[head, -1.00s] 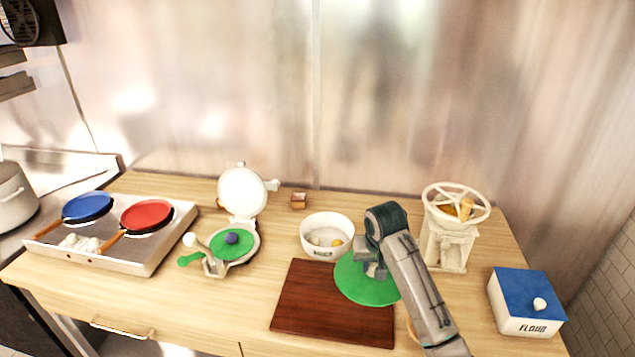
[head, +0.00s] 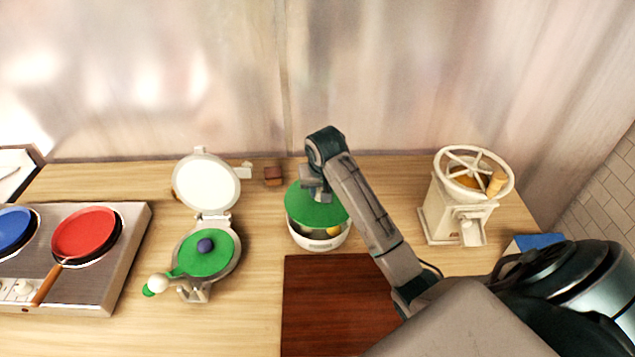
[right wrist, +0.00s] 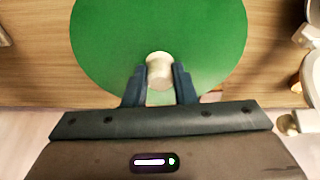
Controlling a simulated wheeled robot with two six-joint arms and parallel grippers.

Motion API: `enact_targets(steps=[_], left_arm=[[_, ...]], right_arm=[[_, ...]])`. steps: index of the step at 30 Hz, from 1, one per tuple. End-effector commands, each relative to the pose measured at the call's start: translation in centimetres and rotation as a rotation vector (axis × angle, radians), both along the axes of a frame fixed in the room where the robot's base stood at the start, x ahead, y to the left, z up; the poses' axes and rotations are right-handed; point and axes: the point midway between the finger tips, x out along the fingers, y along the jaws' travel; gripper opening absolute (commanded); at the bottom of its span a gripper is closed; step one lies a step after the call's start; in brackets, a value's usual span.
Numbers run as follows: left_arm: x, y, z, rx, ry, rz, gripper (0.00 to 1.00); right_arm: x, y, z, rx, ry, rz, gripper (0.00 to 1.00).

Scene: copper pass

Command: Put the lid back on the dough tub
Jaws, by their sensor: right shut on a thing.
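The green round lid (head: 312,208) is over the white dough tub (head: 318,241) in the head view, tilted, with its far side higher. An opening at the front right of the tub shows dough balls inside, one of them yellow. My right gripper (head: 316,186) is shut on the lid's knob. The right wrist view shows the pale knob (right wrist: 160,70) between the two fingers, with the green lid (right wrist: 110,40) around it. I cannot tell whether the lid touches the rim. My left gripper is not in view.
A dark red-brown board (head: 320,300) lies in front of the tub. A press with a green disc (head: 205,255) stands to the left, a mill (head: 465,200) to the right. A small brown block (head: 273,175) lies behind. A hotplate with a red pan (head: 85,235) is far left.

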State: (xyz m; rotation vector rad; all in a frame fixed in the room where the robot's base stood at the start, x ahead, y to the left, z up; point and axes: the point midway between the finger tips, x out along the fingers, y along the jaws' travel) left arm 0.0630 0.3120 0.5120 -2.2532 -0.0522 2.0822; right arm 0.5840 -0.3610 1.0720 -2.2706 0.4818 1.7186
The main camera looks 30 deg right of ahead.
Motion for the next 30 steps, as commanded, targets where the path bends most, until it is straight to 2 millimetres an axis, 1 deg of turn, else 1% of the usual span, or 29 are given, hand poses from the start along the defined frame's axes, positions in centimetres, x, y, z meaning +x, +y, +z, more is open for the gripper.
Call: enact_targets(steps=[1,5,10,13,17,24,30], left_arm=[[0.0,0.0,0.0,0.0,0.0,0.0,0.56],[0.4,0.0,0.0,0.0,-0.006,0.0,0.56],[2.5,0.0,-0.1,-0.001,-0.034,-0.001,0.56],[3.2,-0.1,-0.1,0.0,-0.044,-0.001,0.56],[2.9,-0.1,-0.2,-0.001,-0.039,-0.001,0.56],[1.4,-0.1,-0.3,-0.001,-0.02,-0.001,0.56],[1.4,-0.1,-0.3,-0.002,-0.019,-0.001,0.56]], right_arm=[[-0.1,0.0,-0.6,0.0,0.003,0.0,0.0],[-0.1,0.0,-1.9,0.002,0.004,0.0,0.0],[0.0,0.0,-3.5,0.001,0.003,0.0,0.0],[0.0,0.0,-4.1,0.001,0.002,0.0,0.0],[0.0,0.0,-4.6,0.0,0.001,0.0,0.0],[0.0,0.0,-4.8,0.0,0.001,0.0,0.0],[0.0,0.0,-4.7,0.0,0.001,0.0,0.0]])
